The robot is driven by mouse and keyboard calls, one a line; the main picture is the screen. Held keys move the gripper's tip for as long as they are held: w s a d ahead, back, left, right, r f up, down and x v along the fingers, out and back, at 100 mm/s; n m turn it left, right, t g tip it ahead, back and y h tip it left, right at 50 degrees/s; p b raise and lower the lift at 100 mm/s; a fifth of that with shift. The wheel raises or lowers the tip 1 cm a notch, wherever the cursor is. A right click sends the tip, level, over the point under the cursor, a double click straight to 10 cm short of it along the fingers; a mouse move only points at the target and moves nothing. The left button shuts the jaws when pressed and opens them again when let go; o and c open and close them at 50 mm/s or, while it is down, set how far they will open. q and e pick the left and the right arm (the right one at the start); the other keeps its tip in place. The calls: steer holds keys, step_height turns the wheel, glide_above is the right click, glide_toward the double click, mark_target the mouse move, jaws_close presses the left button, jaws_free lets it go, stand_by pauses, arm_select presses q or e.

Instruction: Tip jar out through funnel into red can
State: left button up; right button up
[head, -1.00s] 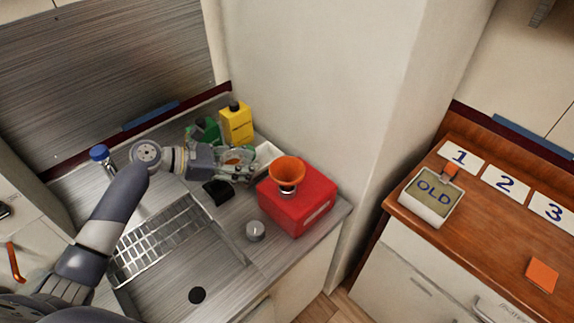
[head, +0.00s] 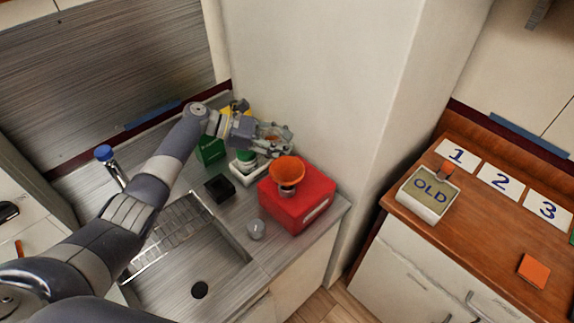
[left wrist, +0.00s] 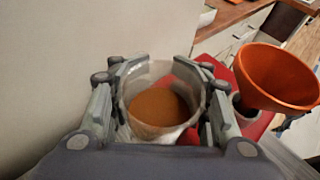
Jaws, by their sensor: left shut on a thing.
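My left gripper (head: 276,142) is shut on a clear jar (left wrist: 158,128), which holds a brown-orange content in the left wrist view. The gripper is just behind and above the orange funnel (head: 287,170). The funnel sits in the top of the red can (head: 315,195), which stands on the counter beside the sink. In the left wrist view the funnel (left wrist: 278,75) is to the right of the jar, apart from it. The jar looks close to upright. My right gripper does not show.
A green box (head: 211,150), a black block (head: 219,187), a green-capped item in a white tray (head: 247,176) and a small grey cup (head: 256,229) stand near the can. A yellow bottle is mostly hidden behind my arm.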

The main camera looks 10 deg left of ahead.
arm_select(q)
steer(key=shift+w+d+r+m+g, duration=0.3)
steer(key=shift+w+d+r+m, duration=0.15)
steer(key=shift+d, duration=0.25)
steer(key=shift+s+r, duration=0.1)
steer(key=shift+s+d+r+m+p, duration=0.1)
steer(key=shift+s+r+m+p, duration=0.15)
steer(key=shift+p, duration=0.7)
steer(key=shift+s+d+m+t+y+p, duration=0.1)
steer(key=shift+s+m+t+y+p, duration=0.2)
steer(key=shift+m+t+p, duration=0.15)
step_height(320, 180, up, 7)
steer(key=s+d+m+t+y+p, duration=0.1)
steer(key=s+m+t+p, duration=0.1)
steer(key=p, duration=0.4)
steer(key=shift+s+d+m, duration=0.25)
steer(key=shift+s+m, duration=0.2)
steer(key=shift+s+d+r+t+y, duration=0.1)
steer(key=shift+s+r+t+y, duration=0.1)
steer(key=shift+t+y, duration=0.15)
